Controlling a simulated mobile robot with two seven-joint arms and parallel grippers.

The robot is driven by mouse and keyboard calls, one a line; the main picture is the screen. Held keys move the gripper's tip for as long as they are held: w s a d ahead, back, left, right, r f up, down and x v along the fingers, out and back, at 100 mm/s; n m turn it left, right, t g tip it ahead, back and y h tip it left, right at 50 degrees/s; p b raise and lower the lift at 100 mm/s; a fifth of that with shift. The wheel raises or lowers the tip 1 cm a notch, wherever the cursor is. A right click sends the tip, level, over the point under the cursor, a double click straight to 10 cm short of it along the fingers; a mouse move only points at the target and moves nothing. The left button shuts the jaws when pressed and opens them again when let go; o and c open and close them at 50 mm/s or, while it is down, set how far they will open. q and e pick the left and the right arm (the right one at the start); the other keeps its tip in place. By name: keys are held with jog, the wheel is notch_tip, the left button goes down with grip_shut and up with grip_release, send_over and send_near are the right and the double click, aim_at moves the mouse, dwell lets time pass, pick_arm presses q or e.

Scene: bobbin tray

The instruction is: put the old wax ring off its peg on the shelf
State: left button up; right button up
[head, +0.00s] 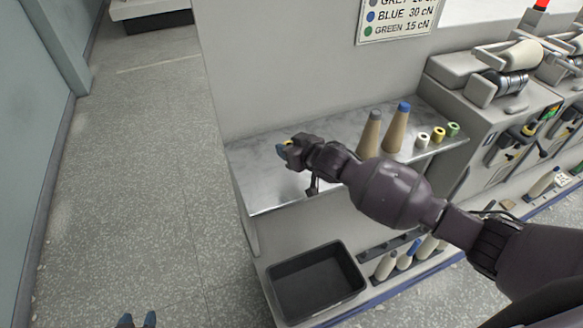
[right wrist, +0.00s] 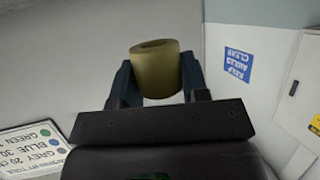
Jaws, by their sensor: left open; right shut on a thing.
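My right gripper (head: 284,149) is over the left part of the grey metal shelf (head: 262,187). In the right wrist view its two fingers (right wrist: 154,84) are shut on a dull yellow, hollow ring (right wrist: 155,66), which appears to be the old wax ring. My left gripper (head: 137,320) is open and empty at the bottom edge, low over the floor. I cannot make out the ring's peg.
On the shelf's right stand a grey-topped cone (head: 370,135), a blue-topped cone (head: 397,128) and small white (head: 422,140), yellow (head: 438,135) and green (head: 453,129) rings. Winding machines (head: 500,110) stand right. A black bin (head: 315,282) sits below. The shelf's left end looks clear.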

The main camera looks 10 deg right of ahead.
aim_at(290, 176)
jog(key=shift+f+b, duration=0.35)
jog(key=shift+f, duration=3.75)
jog(key=shift+f, duration=0.1)
jog(key=o, duration=0.9)
jog(key=shift+r, duration=0.2)
jog(key=p+v, duration=0.1)
jog(key=v, duration=1.1)
jog(key=shift+f, duration=0.2)
jog(key=shift+s, duration=0.1)
